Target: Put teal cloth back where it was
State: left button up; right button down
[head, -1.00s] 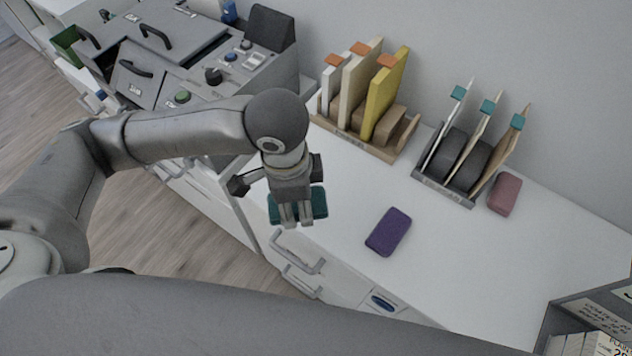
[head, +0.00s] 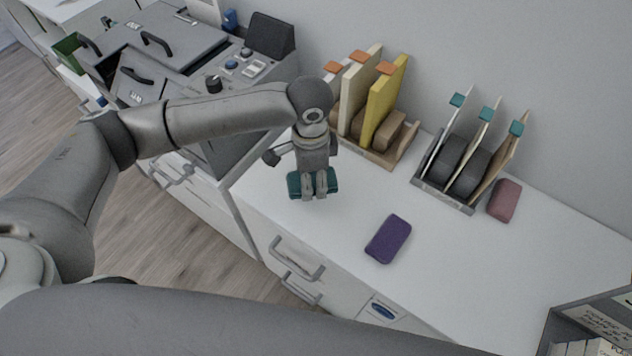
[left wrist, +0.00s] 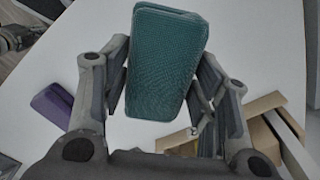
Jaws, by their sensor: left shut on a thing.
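The teal cloth (head: 294,184) is a folded, rounded block held between the fingers of my left gripper (head: 314,188). In the head view it is over the left end of the white desk top (head: 345,200); I cannot tell whether it touches the surface. In the left wrist view the teal cloth (left wrist: 166,62) fills the space between the two fingers of the left gripper (left wrist: 160,95), with textured weave showing. The fingers hide part of it in the head view. My right gripper is not in view.
A purple block (head: 388,239) lies on the desk to the right, and a pink one (head: 504,200) farther right. A wooden rack (head: 372,150) and a grey rack (head: 445,190) stand along the wall. A grey machine (head: 190,70) stands left. Desk around the purple block is clear.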

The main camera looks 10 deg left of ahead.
pick_arm(q)
jog(key=shift+w+d+f, duration=0.2)
jog(key=shift+w+f, duration=0.25)
jog(key=shift+f, duration=0.1)
jog(key=shift+w+d+f, duration=0.15)
jog(key=shift+w+f, duration=0.25)
jog(key=shift+f, duration=1.6)
jog(key=shift+s, duration=0.1)
jog(key=o, duration=1.1)
jog(key=shift+c, duration=0.2)
notch_tip(320, 180, up, 12)
jog(key=shift+r, duration=0.1)
